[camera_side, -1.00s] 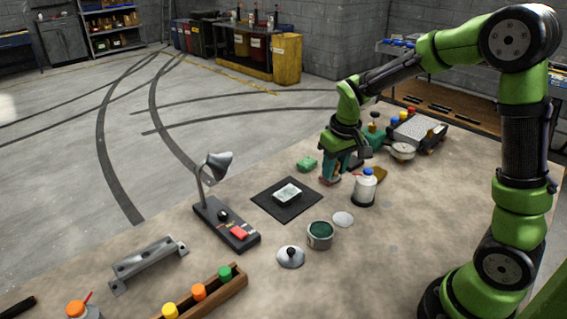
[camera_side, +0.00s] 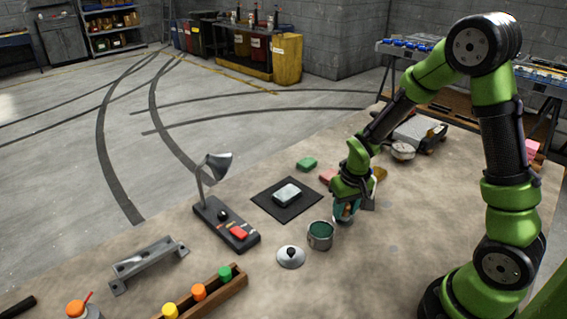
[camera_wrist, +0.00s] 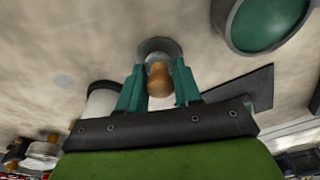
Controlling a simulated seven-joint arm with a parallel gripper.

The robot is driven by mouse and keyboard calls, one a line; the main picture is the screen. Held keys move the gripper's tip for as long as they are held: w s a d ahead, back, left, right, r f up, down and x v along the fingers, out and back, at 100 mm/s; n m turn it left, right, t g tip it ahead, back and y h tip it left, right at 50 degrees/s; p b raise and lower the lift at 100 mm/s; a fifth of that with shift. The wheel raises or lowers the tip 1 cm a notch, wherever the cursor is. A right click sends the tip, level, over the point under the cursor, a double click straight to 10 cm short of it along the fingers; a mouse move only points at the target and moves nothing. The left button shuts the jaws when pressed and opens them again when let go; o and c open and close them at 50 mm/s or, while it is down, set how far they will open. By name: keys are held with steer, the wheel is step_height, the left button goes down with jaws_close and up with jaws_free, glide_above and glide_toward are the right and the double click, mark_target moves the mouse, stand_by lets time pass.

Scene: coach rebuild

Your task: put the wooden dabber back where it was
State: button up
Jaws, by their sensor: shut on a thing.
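The wooden dabber (camera_wrist: 160,80) shows its rounded brown handle between the teal fingers of my gripper (camera_wrist: 158,88) in the wrist view. My gripper is shut on it. In the side view my gripper (camera_side: 345,213) is low over the bench, just right of the open green tin (camera_side: 320,236), where a pale disc lay in view earlier. A round grey shape (camera_wrist: 158,47) shows around the dabber's far end in the wrist view. I cannot tell whether it is the disc or part of the dabber, nor whether the dabber touches down.
The tin also shows in the wrist view (camera_wrist: 265,22). A white bottle (camera_wrist: 102,102) stands close beside my fingers. A dark mat (camera_side: 268,205) with a pale block (camera_side: 287,194), a lid (camera_side: 291,257) and a lamp (camera_side: 218,165) stand left.

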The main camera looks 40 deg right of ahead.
steer(key=shift+f, duration=0.1)
steer(key=o, duration=0.9)
steer(key=shift+o, duration=0.2)
step_height(320, 180, up, 12)
steer(key=s, duration=0.2)
steer(key=s+a+r+t+y, duration=0.2)
steer(key=s+a+r+t, duration=0.3)
steer(key=s+a+r, duration=0.4)
step_height(320, 180, up, 2)
steer(key=shift+a+r+n+t+y, duration=0.1)
steer(key=shift+a+n+t+y, duration=0.25)
steer(key=shift+a, duration=0.3)
steer(key=shift+w, duration=0.1)
